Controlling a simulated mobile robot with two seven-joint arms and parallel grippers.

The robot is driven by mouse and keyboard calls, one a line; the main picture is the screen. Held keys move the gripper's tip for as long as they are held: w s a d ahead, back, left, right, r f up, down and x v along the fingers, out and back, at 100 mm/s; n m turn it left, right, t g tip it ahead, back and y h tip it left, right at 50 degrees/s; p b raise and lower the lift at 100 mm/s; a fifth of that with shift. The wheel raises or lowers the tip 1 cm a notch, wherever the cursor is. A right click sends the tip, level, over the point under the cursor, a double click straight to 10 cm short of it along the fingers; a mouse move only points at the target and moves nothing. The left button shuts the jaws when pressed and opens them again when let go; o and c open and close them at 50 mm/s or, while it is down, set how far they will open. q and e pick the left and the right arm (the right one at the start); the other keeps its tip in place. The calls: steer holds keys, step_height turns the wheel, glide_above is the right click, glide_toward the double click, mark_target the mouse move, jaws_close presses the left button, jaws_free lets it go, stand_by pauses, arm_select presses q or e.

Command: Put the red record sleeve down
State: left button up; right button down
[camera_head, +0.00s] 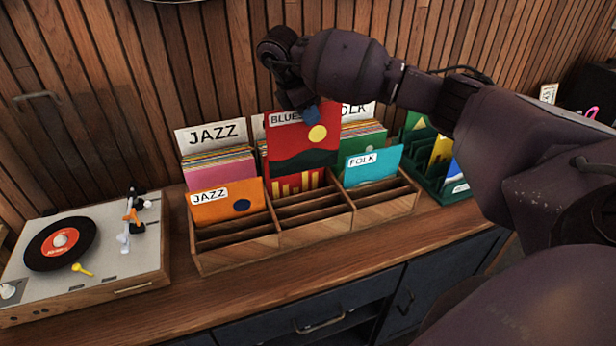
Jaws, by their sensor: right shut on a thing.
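The red record sleeve (284,140), labelled BLUES, has a yellow disc and dark wavy shapes. It stands upright above the middle column of the wooden record rack (235,256). My right gripper (309,114) is shut on its top edge, and the arm comes in from the right. Another red sleeve with yellow bars (297,184) shows just below it in the middle column. I cannot tell whether the held sleeve's lower edge touches the rack. My left gripper is not in view.
An orange JAZZ sleeve (228,202) and a teal FOLK sleeve (373,167) stand in the side columns. The front middle slots look empty. A record player (110,255) stands left, and a green crate (428,178) with sleeves right. The slatted wall is close behind.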

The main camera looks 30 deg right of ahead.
mark_target(309, 169)
step_height(309, 169, down, 15)
steer(key=shift+r, duration=0.15)
stand_by(0.4)
steer(key=shift+f, duration=0.65)
steer(key=c, duration=1.3)
jaws_free()
steer(key=shift+r, duration=0.15)
